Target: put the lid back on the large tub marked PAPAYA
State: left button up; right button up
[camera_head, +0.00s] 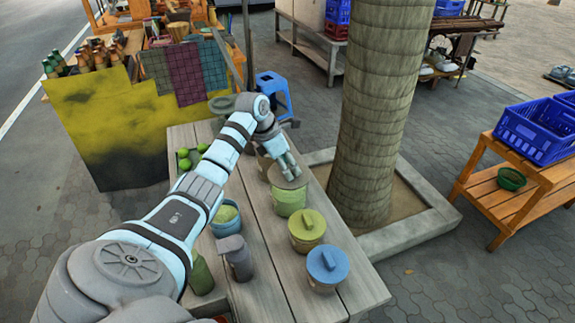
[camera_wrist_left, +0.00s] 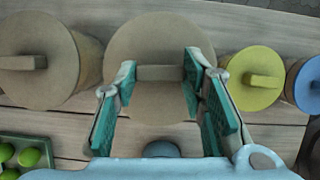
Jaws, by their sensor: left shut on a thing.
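My left gripper (camera_head: 282,168) is shut on the handle of a round grey-brown lid (camera_head: 290,180). In the left wrist view the gripper (camera_wrist_left: 160,82) has a finger at each end of the handle, and the lid (camera_wrist_left: 135,97) lies flat below. In the head view the lid is over a light green tub (camera_head: 289,204) in the row on the table. I cannot tell whether it rests on the rim or hangs just above. The tub's mouth is hidden, and no PAPAYA marking is legible. My right gripper is not in view.
On the plank table (camera_head: 262,279), a yellow-green-lidded tub (camera_head: 306,226) and a blue-lidded tub (camera_head: 327,264) stand nearer me. Another tan lid (camera_wrist_left: 30,75) is left in the wrist view. An open blue-rimmed tub (camera_head: 226,226) and grey jug (camera_head: 236,260) stand left. A trunk (camera_head: 375,110) rises right.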

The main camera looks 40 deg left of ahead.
pick_arm(q)
jog(key=o, duration=1.6)
jog(key=shift+r, duration=0.1)
notch_tip(320, 180, up, 7)
jog(key=p, duration=0.6)
jog(key=shift+w, duration=0.1)
jog(key=shift+c, duration=0.6)
grip_shut()
